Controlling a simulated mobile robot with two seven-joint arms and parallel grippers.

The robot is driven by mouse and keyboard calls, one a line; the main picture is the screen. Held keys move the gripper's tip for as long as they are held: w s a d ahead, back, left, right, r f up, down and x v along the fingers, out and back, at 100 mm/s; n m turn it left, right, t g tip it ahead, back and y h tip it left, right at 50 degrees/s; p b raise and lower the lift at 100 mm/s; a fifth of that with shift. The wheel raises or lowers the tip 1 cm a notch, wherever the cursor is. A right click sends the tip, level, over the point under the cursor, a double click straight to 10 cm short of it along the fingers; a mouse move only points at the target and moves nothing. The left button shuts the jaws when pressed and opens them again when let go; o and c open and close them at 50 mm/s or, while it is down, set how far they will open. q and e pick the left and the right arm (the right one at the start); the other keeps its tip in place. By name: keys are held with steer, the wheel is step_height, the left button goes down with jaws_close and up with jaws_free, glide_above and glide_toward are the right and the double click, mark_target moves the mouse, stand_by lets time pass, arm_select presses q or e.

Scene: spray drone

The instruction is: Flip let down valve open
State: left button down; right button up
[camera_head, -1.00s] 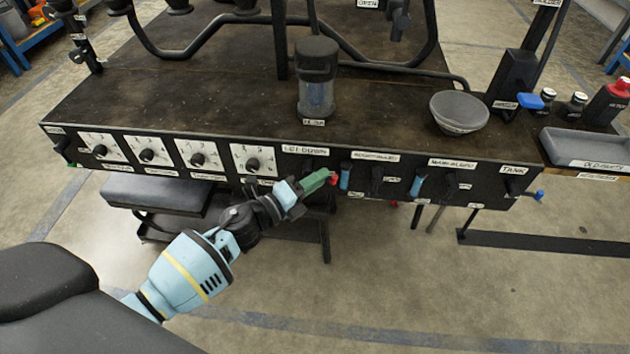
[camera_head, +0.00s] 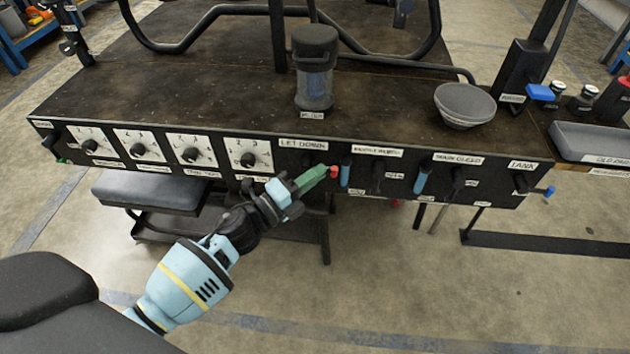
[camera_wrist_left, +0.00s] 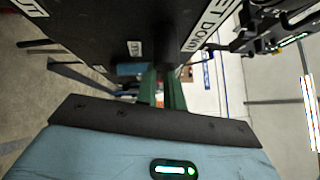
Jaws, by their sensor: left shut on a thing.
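The let down valve sits under the LET DOWN label (camera_head: 302,144) on the black front panel. Its red handle tip (camera_head: 333,171) shows just past the green fingers of my left gripper (camera_head: 321,171). My left gripper comes from below left and is shut on this handle. The fingers hide most of the handle and the valve body. In the left wrist view the green fingers (camera_wrist_left: 162,88) reach to the panel, beside the LET DOWN label (camera_wrist_left: 208,22). The handle between them cannot be made out there. My right gripper is not in view.
Numbered dials (camera_head: 248,153) line the panel to the left. A filter canister (camera_head: 315,70) and a grey bowl (camera_head: 465,104) stand on top.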

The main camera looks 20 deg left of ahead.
arm_select(q)
steer(key=shift+n, duration=0.3)
steer(key=c, duration=1.5)
jaws_free()
steer(key=v, duration=0.8)
steer(key=shift+f, duration=0.15)
